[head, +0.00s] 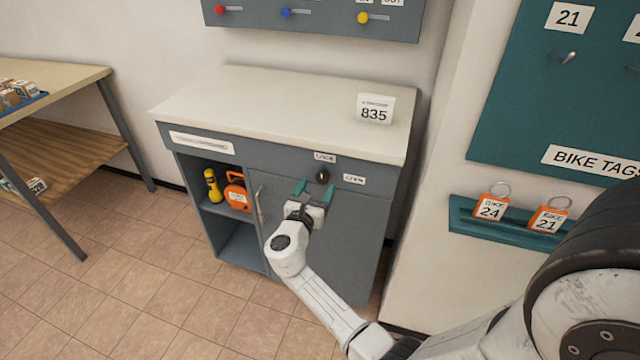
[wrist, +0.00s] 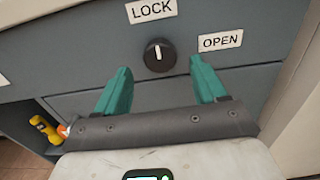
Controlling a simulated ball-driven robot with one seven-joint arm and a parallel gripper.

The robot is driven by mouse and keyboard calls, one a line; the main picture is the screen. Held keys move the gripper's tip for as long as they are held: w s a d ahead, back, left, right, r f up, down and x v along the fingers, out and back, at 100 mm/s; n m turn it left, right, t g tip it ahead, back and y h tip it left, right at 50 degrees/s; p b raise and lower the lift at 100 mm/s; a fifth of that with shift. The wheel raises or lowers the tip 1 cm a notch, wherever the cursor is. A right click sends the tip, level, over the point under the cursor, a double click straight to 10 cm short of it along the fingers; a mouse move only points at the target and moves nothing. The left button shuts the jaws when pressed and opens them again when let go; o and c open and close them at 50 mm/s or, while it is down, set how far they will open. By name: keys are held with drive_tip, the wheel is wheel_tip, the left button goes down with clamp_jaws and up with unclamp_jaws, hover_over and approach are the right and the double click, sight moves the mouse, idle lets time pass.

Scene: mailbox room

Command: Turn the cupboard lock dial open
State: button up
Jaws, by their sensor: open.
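The black lock dial (head: 322,175) sits on the upper front of the grey cupboard (head: 345,235), below the LOCK label (head: 325,157) and left of the OPEN label (head: 354,179). In the wrist view the dial (wrist: 160,55) has a white mark pointing up toward the LOCK label (wrist: 151,9); the OPEN label (wrist: 220,41) is to its right. My gripper (head: 315,190) is open and empty, its two teal fingers pointing at the dial. In the wrist view my gripper (wrist: 160,85) has its fingertips just short of the dial, one to each side, not touching it.
The cupboard's left open shelves hold a yellow torch (head: 212,185) and an orange case (head: 237,192). A white 835 card (head: 375,109) stands on the worktop (head: 260,100). A wooden table (head: 60,75) is at left. Orange bike tags (head: 491,207) sit on a teal ledge at right.

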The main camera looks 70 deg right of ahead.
sight(322, 180)
drive_tip(key=shift+w+d, duration=0.1)
drive_tip(key=shift+d, duration=1.55)
drive_tip(key=c, duration=1)
